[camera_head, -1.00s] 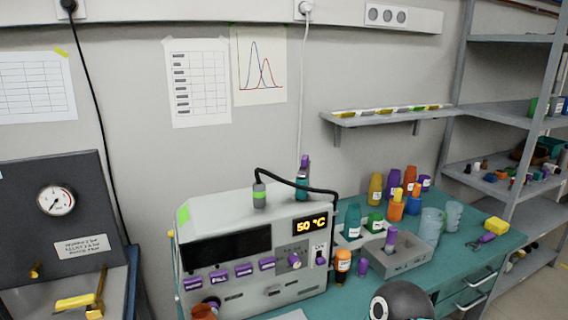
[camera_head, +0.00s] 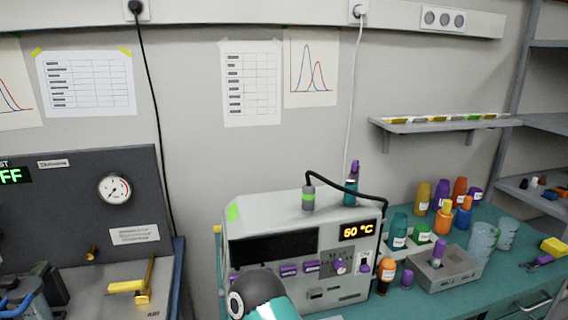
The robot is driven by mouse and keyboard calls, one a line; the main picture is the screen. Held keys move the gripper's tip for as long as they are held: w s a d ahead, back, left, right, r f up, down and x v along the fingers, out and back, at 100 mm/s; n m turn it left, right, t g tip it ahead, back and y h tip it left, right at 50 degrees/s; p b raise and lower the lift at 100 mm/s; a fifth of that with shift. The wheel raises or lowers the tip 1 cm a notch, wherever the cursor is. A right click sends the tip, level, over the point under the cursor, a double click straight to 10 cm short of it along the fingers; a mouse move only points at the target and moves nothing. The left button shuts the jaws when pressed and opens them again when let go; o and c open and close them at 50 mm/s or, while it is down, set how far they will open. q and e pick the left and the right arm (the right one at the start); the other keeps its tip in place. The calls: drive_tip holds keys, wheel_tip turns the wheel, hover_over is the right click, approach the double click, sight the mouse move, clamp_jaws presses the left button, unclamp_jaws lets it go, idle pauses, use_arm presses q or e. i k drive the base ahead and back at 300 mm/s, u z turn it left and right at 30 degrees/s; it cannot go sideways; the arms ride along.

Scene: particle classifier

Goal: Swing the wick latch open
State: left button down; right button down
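The white particle classifier box (camera_head: 265,225) stands on the teal bench, with a dark window, purple buttons and an orange "50 °C" display (camera_head: 359,231). On its top are a grey cylinder with a green band (camera_head: 308,199), joined to a black hose, and a teal bottle with a purple top (camera_head: 351,190). A purple-handled switch (camera_head: 364,265) is on its front right. I cannot tell which part is the wick latch. A dark rounded joint with a teal piece, seemingly my arm, covers part of the lower front.
A dark gauge panel (camera_head: 80,215) with a yellow-handled valve (camera_head: 135,285) stands at left. A small wall shelf (camera_head: 440,125) hangs above.

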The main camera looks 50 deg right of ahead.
sight(351, 179)
drive_tip(key=u, duration=0.15)
drive_tip(key=k, duration=1.65)
drive_tip(key=z, duration=0.95)
drive_tip(key=i, duration=0.95)
